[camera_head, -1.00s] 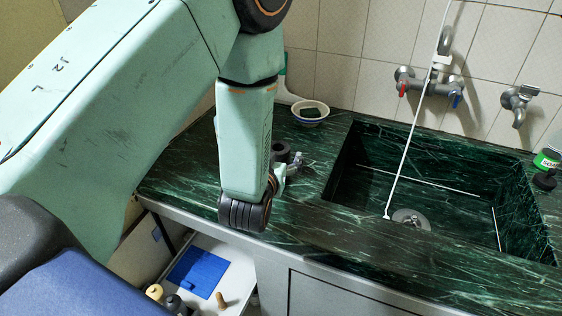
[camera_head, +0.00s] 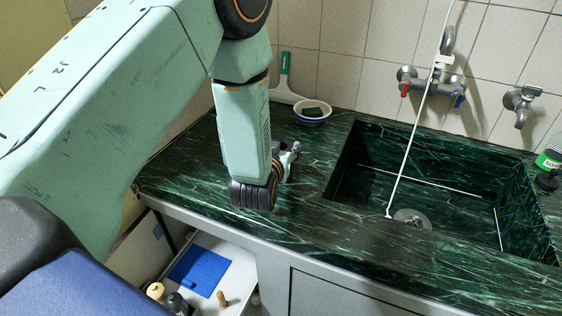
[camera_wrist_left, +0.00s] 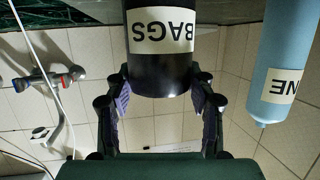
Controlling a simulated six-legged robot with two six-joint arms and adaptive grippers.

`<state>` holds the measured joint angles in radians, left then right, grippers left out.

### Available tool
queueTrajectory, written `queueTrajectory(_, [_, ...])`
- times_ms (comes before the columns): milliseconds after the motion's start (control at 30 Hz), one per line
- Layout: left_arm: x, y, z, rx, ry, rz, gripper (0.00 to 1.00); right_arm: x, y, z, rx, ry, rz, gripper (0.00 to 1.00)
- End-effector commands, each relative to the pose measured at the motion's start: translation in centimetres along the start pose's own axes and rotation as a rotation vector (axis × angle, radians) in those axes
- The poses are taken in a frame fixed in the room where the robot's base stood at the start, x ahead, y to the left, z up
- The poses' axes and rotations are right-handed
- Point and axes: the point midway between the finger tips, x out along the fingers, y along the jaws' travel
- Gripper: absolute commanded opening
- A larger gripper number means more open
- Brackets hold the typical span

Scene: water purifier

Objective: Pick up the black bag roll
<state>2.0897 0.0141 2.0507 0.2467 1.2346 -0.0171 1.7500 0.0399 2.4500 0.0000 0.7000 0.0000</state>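The black bag roll (camera_wrist_left: 160,72) is a dark cylinder with a white BAGS label, upside down in the left wrist view. My left gripper (camera_wrist_left: 160,88) has one finger on each side of the roll's near end. The fingers are spread about as wide as the roll, with the pads angled; firm contact does not show. In the head view my left gripper (camera_head: 291,158) is low over the counter's left part, and the arm and gripper mostly hide the roll there. My right gripper is not in view.
A light blue cylinder (camera_wrist_left: 282,65) stands beside the roll. A bowl with a sponge (camera_head: 312,112) and a green-handled tool (camera_head: 284,80) are behind on the green counter (camera_head: 180,175). The sink (camera_head: 450,165) lies right, below wall taps (camera_head: 430,85).

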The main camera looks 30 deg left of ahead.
Motion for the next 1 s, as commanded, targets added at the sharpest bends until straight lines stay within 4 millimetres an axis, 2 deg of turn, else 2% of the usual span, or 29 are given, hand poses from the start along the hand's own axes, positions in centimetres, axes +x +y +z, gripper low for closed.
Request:
queueTrajectory(33, [0.0,0.0,0.0,0.000,0.000,0.000,0.46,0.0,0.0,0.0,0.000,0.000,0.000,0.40])
queueTrajectory(367, [0.0,0.0,0.0,0.000,0.000,0.000,0.19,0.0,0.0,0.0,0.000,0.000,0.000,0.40])
queueTrajectory(633, [-0.1,0.0,-0.4,0.000,-0.001,0.000,0.18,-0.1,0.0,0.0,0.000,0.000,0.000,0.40])
queueTrajectory(1000, [-2.1,0.0,-7.0,-0.001,0.005,0.000,0.18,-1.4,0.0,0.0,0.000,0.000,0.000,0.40])
